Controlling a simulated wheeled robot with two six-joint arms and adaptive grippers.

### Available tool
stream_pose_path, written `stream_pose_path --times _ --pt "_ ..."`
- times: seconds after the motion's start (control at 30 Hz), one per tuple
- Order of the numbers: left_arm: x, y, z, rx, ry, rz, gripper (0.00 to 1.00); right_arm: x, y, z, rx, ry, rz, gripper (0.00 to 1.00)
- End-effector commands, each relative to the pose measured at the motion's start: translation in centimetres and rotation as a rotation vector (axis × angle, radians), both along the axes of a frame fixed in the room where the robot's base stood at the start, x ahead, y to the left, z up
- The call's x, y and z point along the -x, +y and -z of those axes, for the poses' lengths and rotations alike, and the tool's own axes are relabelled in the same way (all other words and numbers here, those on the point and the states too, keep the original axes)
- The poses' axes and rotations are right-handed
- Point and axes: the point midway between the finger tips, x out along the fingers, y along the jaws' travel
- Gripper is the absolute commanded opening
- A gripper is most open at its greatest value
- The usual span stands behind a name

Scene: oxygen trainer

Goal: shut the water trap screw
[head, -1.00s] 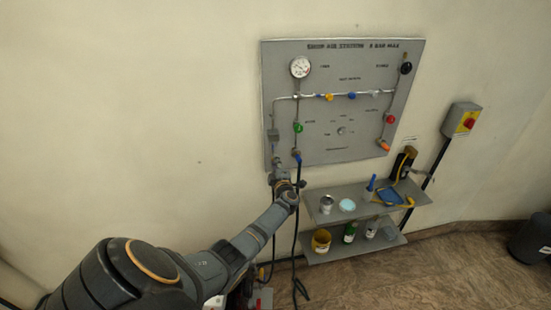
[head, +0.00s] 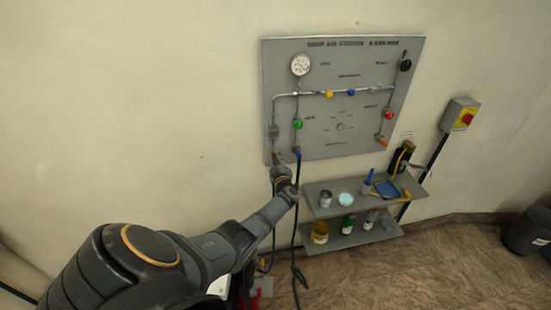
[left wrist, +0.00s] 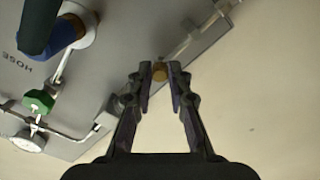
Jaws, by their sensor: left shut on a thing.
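My left gripper (head: 278,166) is at the lower left corner of the grey wall panel (head: 330,100), under the small grey block (head: 273,131) of the water trap line. In the left wrist view, my left gripper (left wrist: 160,75) is shut on a small brass-coloured round piece, the water trap screw (left wrist: 159,71), held between its fingertips. The gripper hides the screw in the head view. I cannot tell how far the screw is turned. My right gripper is in neither view.
A blue-ended hose connection (head: 296,151) with a dark hose hangs just right of my left gripper. A green valve knob (head: 297,124) and a gauge (head: 300,65) are above. Two shelves (head: 320,210) with cans and bottles stand lower right. The wall at left is bare.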

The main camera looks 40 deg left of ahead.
Motion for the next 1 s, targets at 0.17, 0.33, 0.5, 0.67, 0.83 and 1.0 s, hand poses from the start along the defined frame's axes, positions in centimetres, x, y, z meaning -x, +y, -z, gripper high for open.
stream_pose_path --times 0.17,0.33,0.5,0.67,0.83,1.0 --pt "0.0 0.0 -0.1 -0.004 0.002 -0.001 0.0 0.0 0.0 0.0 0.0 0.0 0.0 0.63" --pt "0.0 0.1 -0.1 -0.004 0.002 -0.001 0.0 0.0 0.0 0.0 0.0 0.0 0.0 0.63" --pt "0.0 0.0 -0.1 -0.004 0.001 -0.001 0.37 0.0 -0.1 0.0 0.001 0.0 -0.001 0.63" --pt "0.0 0.0 -0.1 -0.003 0.002 0.0 0.41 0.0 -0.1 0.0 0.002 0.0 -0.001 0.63" --pt "0.0 0.0 0.0 -0.003 0.002 0.0 0.41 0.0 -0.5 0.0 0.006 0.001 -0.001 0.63" --pt "0.8 -1.1 0.1 -0.003 0.001 0.001 0.41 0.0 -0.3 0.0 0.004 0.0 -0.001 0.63"
